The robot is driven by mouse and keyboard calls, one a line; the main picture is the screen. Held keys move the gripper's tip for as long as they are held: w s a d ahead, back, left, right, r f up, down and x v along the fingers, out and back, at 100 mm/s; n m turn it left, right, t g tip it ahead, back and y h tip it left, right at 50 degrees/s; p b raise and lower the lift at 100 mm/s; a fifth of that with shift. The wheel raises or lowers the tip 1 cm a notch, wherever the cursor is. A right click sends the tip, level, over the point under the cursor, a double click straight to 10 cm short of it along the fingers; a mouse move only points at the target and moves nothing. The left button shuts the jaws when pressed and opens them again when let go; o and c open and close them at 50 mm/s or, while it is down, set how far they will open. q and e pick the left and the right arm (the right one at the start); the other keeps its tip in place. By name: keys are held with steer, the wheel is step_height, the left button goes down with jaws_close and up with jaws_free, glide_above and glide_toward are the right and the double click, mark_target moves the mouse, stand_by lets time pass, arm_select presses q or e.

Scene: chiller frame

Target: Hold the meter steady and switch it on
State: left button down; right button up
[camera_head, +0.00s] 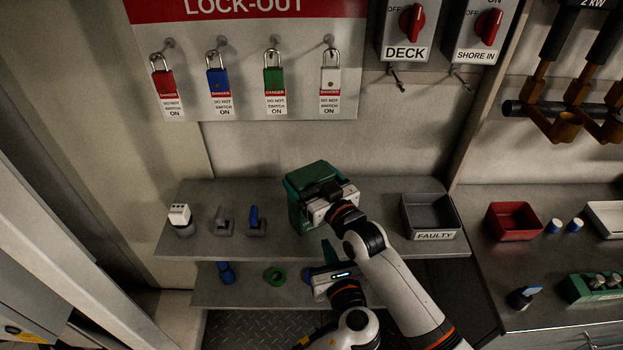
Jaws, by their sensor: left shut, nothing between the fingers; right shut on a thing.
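The meter, a green box (311,176), stands on the upper grey shelf near its middle. My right gripper (320,207), the upper one, is shut on it at its near right side. The gripper covers much of the meter's front, so its switch and face cannot be made out. My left gripper (312,275), the lower one, is shut and empty. It is below and in front of the meter, apart from it, over the lower shelf.
On the upper shelf (190,244) stand a white-topped item (180,215), a grey one (222,221), a blue-handled one (254,220) and the grey FAULTY bin (429,216). A green ring (274,276) lies on the lower shelf. Padlocks hang on the LOCK-OUT board (245,60).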

steer(key=o, duration=1)
steer(key=shift+c, duration=0.2)
steer(key=shift+s, duration=0.1)
steer(key=v, duration=1.2)
steer(key=shift+f, duration=0.1)
